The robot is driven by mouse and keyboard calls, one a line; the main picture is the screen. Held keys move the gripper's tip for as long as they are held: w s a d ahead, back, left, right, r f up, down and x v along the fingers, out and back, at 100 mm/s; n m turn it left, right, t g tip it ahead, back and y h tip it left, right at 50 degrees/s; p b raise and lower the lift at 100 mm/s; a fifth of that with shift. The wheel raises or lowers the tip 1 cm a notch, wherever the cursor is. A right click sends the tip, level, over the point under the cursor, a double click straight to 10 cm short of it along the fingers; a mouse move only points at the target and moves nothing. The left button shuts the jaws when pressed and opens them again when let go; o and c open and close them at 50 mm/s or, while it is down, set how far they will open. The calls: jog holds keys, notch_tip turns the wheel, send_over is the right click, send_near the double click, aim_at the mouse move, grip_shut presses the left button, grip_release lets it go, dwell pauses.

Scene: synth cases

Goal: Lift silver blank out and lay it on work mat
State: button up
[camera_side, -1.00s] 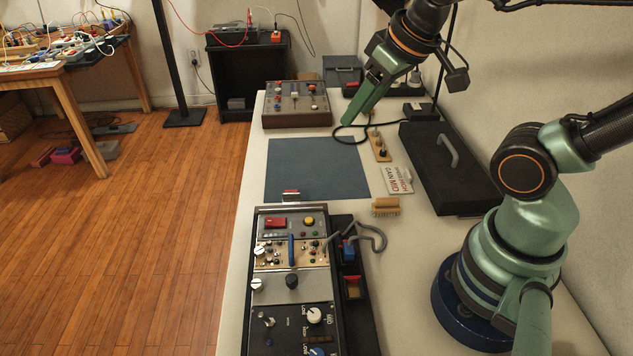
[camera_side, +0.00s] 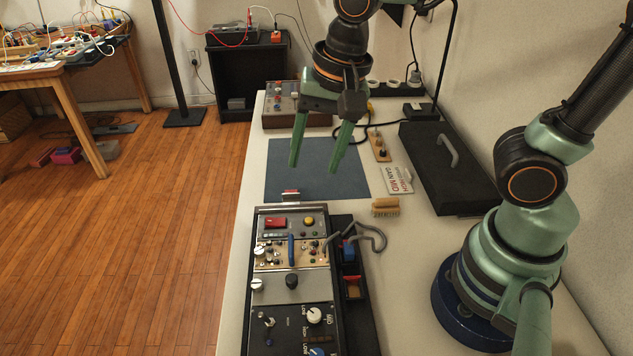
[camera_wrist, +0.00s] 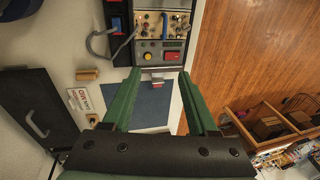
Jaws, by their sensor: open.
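The silver blank (camera_side: 313,287) is a plain pale panel in the black case (camera_side: 338,313), between a brass-coloured module and a black module. In the wrist view the fingers (camera_wrist: 158,74) point toward the case.
A black lid with a handle (camera_side: 440,165), a white label card (camera_side: 397,180) and a small wooden block (camera_side: 385,207) lie right of the mat. A grey cable (camera_side: 372,236) loops beside the case. A control box (camera_side: 285,118) stands behind the mat.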

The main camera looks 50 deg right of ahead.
jog(key=s+a+f+m+g+h, duration=0.15)
jog(key=s+a+f+m, duration=0.25)
jog(key=a+m, duration=0.45)
send_over(292, 277)
jog(key=shift+g+y, duration=0.25)
jog(key=shift+g, duration=0.2)
jog(key=f, duration=0.6)
jog(key=shift+s+d+f, duration=0.15)
jog(key=shift+s+f, duration=0.05)
jog(key=shift+f, duration=0.15)
jog(key=shift+w+f, duration=0.2)
jog(key=shift+f, duration=2.55)
grip_shut()
